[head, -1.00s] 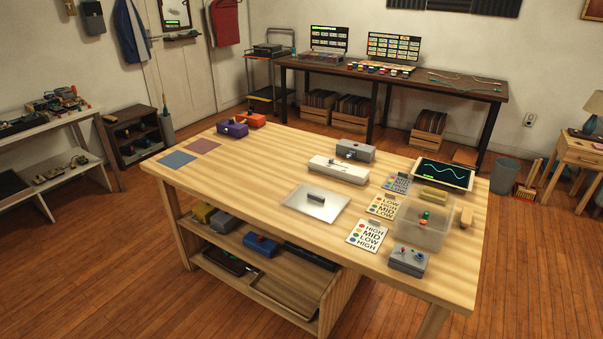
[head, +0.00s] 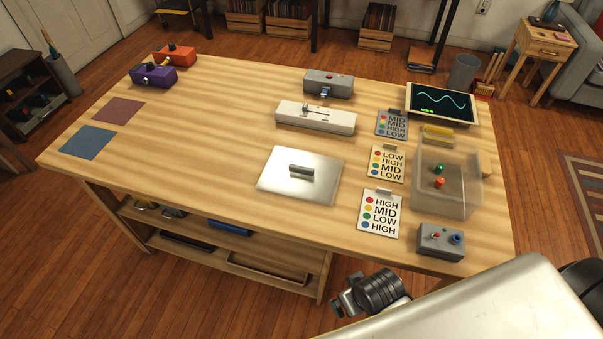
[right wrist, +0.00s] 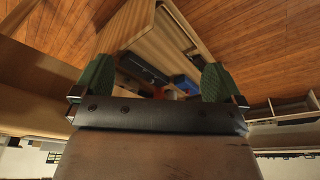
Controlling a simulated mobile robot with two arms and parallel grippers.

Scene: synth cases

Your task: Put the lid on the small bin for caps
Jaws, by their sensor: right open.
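A clear bin (head: 462,203) stands at the right side of the wooden table in the head view. A green cap (head: 439,168) and an orange cap (head: 440,183) show inside it. A flat silver lid (head: 282,166) with a dark bar handle (head: 301,171) lies on the table, left of the bin and apart from it. My right arm enters the head view at the bottom right, below the table's front edge. In the right wrist view, my right gripper (right wrist: 157,82) is open, its green-padded fingers apart with nothing between them. My left gripper is out of view.
A white slider box (head: 315,118) is behind the lid.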

